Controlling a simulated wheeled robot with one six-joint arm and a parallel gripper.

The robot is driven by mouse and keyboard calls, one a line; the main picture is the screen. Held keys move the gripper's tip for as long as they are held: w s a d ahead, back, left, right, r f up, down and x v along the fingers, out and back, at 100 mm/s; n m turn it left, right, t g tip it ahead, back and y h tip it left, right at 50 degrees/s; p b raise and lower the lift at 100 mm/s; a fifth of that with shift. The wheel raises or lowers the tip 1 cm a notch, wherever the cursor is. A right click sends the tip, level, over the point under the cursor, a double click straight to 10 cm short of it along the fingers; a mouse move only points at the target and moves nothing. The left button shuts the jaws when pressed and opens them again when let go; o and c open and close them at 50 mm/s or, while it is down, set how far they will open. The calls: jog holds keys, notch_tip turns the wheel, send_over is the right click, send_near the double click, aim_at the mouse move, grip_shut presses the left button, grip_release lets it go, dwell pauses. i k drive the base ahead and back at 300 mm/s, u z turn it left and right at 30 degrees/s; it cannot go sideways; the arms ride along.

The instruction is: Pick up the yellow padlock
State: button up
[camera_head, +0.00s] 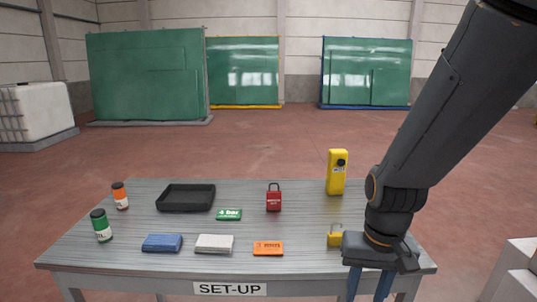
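The yellow padlock (334,239) stands near the front right of the table, its shackle upward. The fingertips run to the bottom edge of the picture. My gripper does not appear to touch the padlock, though the exact gap is hard to judge.
The table (300,225) also holds a red padlock (273,200), a yellow device (337,172), an orange box (268,248), a green box (229,214), folded cloths (214,244), a black tray (186,198) and two bottles (102,226). The tabletop between the red and yellow padlocks is clear.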

aim_at(334, 239)
jog(key=z, duration=1.35)
jog(key=k, duration=1)
jog(key=u, duration=1.75)
jog(key=i, duration=0.5)
jog(key=u, duration=0.05)
